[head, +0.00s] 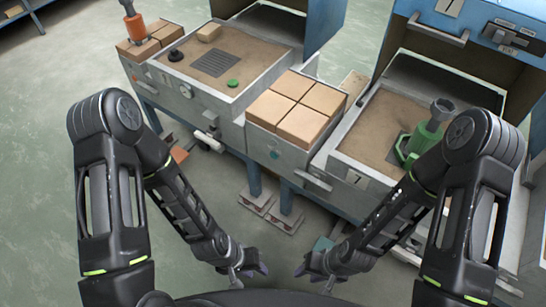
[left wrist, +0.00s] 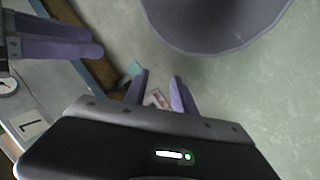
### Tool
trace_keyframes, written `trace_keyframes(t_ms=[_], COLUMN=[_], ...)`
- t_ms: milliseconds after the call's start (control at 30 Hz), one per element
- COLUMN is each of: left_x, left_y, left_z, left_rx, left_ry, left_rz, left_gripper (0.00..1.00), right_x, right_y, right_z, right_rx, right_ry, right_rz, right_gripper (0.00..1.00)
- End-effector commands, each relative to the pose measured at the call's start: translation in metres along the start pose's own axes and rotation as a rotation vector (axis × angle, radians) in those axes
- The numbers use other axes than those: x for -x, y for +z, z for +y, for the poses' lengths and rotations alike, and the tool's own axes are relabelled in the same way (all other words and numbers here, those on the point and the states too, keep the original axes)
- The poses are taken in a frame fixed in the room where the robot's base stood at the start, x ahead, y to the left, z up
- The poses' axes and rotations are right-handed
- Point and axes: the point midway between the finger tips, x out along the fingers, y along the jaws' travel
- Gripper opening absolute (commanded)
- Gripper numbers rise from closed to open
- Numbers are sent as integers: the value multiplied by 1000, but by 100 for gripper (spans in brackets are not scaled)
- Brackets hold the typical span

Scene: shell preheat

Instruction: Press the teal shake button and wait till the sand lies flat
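A round teal button (head: 274,154) sits on the front face of the middle bench section, below several tan blocks. The left sand box (head: 262,47) and the right sand box (head: 377,122) hold brown sand. Both surfaces look fairly level, but fine relief is too small to tell. My left gripper (head: 251,276) is low in front of the bench, well away from the button. Its fingers are apart and empty in the left wrist view (left wrist: 161,88). My right gripper (head: 313,276) is beside it, with fingertips apart and nothing visible between them.
A dark grate (head: 213,63), green disc (head: 233,83) and black knob (head: 175,56) lie in the left box. A green tool (head: 425,135) stands in the right box. Handles (head: 312,181) jut from the bench front. A teal plate (head: 323,243) is on the floor.

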Motion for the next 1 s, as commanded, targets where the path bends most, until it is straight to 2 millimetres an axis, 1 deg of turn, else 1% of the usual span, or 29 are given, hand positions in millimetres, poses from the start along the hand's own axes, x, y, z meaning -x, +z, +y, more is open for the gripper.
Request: trace_keyframes(t_ms=[33, 67, 367, 1000], left_x=[0, 0, 0, 0], left_y=[0, 0, 0, 0], left_z=[0, 0, 0, 0], left_rx=[0, 0, 0, 0], left_ry=[0, 0, 0, 0], left_rz=[0, 0, 0, 0], left_gripper=[27, 25, 0, 0], right_x=[0, 0, 0, 0], right_y=[0, 0, 0, 0], right_z=[0, 0, 0, 0], right_rx=[0, 0, 0, 0], right_ry=[0, 0, 0, 0], right_rz=[0, 0, 0, 0], right_gripper=[36, 36, 36, 36])
